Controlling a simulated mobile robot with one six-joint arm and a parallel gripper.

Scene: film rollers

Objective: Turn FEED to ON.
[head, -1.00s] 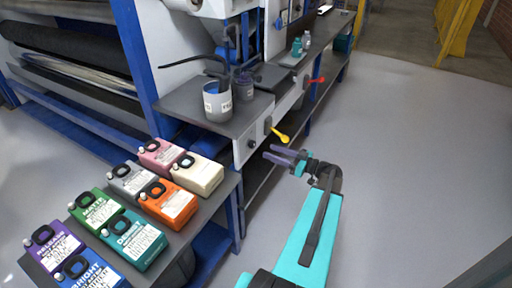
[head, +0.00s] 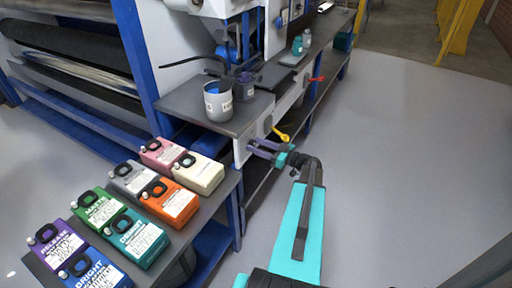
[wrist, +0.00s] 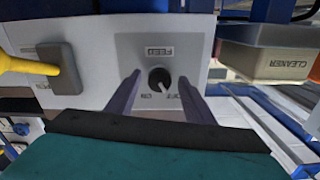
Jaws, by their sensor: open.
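The FEED knob (wrist: 159,79) is a small black round knob on a pale panel plate. In the wrist view its label (wrist: 159,51) appears upside down, with ON at lower left and OFF at lower right. Its light pointer mark points down and right, towards OFF. My gripper (wrist: 160,84) is open, with one purple finger either side of the knob in that view; contact cannot be told. In the head view my gripper (head: 262,149) is at the front panel of the machine, and the knob is hidden behind the fingers.
A yellow lever (head: 281,135) is close to my gripper; it also shows in the wrist view (wrist: 28,66). A red lever (head: 316,79) is farther along. Tins (head: 218,104) stand on the shelf above. Several coloured containers (head: 170,199) fill the left bench. The floor at right is clear.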

